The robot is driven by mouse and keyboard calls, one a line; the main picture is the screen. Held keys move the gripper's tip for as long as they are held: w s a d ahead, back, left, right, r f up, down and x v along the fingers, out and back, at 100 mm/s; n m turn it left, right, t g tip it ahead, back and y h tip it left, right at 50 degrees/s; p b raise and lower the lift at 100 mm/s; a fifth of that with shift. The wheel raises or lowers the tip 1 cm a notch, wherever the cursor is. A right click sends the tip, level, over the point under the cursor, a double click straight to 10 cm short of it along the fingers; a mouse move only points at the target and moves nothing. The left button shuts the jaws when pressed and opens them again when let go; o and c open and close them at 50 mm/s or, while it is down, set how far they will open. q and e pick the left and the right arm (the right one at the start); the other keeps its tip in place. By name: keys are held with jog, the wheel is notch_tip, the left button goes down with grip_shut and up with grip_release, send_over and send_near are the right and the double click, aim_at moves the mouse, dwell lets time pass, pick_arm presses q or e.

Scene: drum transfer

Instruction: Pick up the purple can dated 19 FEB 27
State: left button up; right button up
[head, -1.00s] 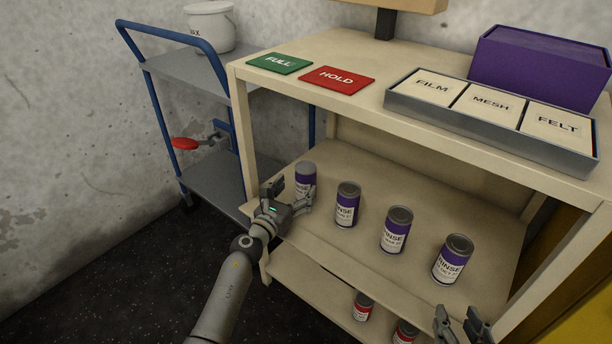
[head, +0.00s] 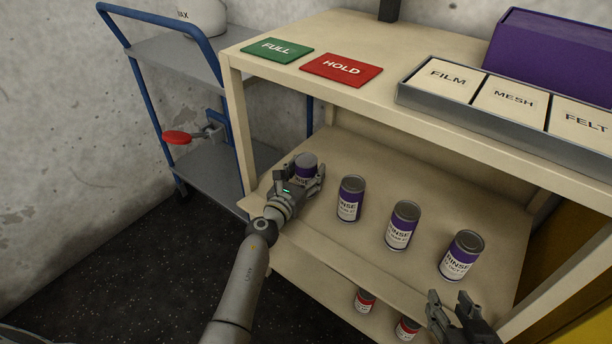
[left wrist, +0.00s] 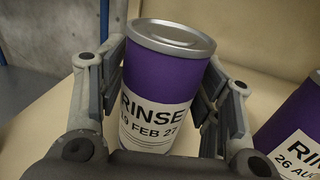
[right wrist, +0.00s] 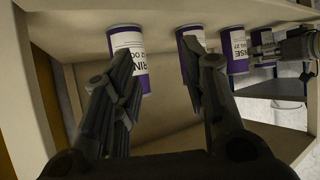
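The purple can labelled RINSE, 19 FEB 27 (left wrist: 150,135), stands upright on the middle shelf; it is the leftmost can in the head view (head: 306,168). My left gripper (head: 302,180) is open around it, one finger on each side; in the left wrist view the pads (left wrist: 165,100) are very close to its sides, and contact is unclear. My right gripper (head: 450,298) is open and empty, low at the right in front of the shelf; its fingers also show apart in the right wrist view (right wrist: 160,65).
More purple cans stand to the right: one marked 26 AUG (left wrist: 297,130) in the left wrist view, another (head: 402,225) and the rightmost (head: 461,256). Red cans (head: 364,300) sit below. The tabletop (head: 300,40) overhangs the shelf. A blue cart (head: 195,80) stands left.

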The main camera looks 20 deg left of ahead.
pick_arm(q)
jog(key=c, duration=0.7)
jog(key=shift+r, duration=0.1)
jog(key=shift+c, duration=0.5)
